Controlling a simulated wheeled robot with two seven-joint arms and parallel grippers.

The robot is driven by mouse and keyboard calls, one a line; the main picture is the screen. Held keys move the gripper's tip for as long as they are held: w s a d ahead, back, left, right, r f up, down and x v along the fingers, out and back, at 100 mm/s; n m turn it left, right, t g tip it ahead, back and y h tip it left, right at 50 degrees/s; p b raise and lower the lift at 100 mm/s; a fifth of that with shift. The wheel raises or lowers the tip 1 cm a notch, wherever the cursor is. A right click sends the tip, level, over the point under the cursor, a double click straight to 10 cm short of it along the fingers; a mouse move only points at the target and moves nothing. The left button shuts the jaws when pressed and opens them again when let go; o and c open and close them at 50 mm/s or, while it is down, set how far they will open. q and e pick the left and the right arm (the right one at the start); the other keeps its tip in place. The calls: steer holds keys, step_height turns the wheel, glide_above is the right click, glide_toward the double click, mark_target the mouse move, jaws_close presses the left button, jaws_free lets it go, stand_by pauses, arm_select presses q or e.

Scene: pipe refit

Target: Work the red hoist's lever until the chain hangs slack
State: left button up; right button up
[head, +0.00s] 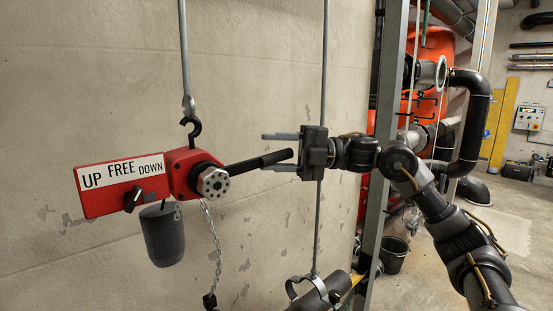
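The red hoist (182,172) hangs by its black top hook (191,126) from a grey rod, in front of the wall. Its label plate (121,174) reads UP, FREE, DOWN, with a black selector knob (133,199) below. The black lever (255,162) sticks out to the right, tilted slightly up. A chain (214,245) hangs below the hoist to a dark hook (209,300) at the bottom edge; I cannot tell whether it bears load. My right gripper (268,152) is open, its fingers above and below the lever's end, with gaps visible. My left gripper is not in view.
A dark grey canister (162,235) hangs under the hoist. A thin vertical rod (323,75) runs down behind my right gripper to a pipe clamp (314,289). A steel post (386,120), red tank (430,65) and bucket (393,256) stand to the right.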

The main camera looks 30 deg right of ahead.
steer(key=r+p, duration=0.3)
steer(key=shift+a+r+n+h, duration=0.25)
steer(key=shift+n+h, duration=0.05)
steer(key=shift+h, duration=0.1)
steer(key=shift+a+r, duration=0.1)
steer(key=shift+a, duration=0.05)
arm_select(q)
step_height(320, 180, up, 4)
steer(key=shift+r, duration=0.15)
arm_select(e)
steer(key=shift+s, duration=0.1)
steer(key=shift+f+b, duration=0.35)
steer(key=shift+f, duration=0.1)
steer(key=f+b, duration=0.1)
steer(key=b, duration=0.1)
steer(key=f+y+b, duration=0.1)
steer(key=f+b, duration=0.1)
steer(key=b, duration=0.1)
steer(key=shift+d+f, duration=0.3)
steer(key=shift+d, duration=0.1)
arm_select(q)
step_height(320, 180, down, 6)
arm_select(e)
steer(key=shift+r, duration=0.15)
